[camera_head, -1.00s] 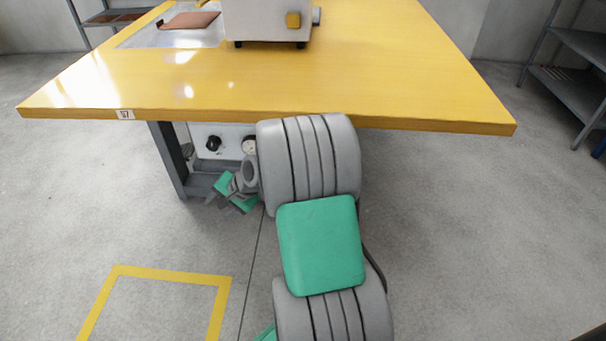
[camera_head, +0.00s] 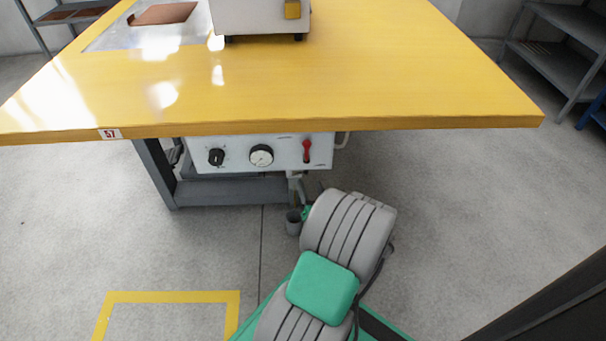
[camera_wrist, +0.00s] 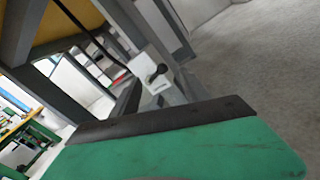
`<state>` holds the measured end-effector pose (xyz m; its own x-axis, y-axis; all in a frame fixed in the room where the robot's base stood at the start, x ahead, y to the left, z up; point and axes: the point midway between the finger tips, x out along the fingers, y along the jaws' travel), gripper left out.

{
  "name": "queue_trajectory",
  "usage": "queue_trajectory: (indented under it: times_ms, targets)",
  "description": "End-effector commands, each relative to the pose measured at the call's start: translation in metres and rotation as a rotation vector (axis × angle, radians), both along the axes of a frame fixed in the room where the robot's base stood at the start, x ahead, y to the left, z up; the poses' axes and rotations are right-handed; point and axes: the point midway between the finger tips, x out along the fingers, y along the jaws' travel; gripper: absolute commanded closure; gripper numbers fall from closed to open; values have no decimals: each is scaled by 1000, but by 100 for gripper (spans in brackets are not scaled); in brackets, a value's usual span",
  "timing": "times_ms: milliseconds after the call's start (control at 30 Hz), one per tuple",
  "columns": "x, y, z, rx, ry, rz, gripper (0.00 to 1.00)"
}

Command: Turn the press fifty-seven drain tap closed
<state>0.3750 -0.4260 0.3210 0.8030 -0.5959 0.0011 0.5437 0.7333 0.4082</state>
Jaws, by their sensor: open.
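In the head view, the press's white control panel (camera_head: 234,161) hangs under the yellow table edge. A red-handled lever (camera_head: 307,151) stands about upright at its right end; a small label sits by it. A short grey pipe (camera_head: 295,184) hangs below the panel, above a dark grey cup-like part (camera_head: 293,223). I cannot tell for sure which of these is the drain tap. In the wrist view my gripper (camera_wrist: 165,124) shows as a green finger pad with a dark edge, open, touching nothing visible. In the head view my arm hides most of it, below and right of the lever.
The yellow table (camera_head: 380,75) bears a "57" label (camera_head: 110,134) and a press body (camera_head: 260,18). The panel also has a black knob (camera_head: 216,157) and a round gauge (camera_head: 262,155). A grey table leg (camera_head: 156,172) stands left. Floor to the right is clear.

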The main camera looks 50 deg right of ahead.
Motion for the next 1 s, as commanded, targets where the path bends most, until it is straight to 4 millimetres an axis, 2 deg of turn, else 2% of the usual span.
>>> queue_trajectory:
  times_ms: [400,767,1000]
  targets:
    - [41,-29,-2,-2,4,2,46]
    - [47,-36,0,-3,4,-1,46]
    - [47,-36,0,-4,3,-1,63]
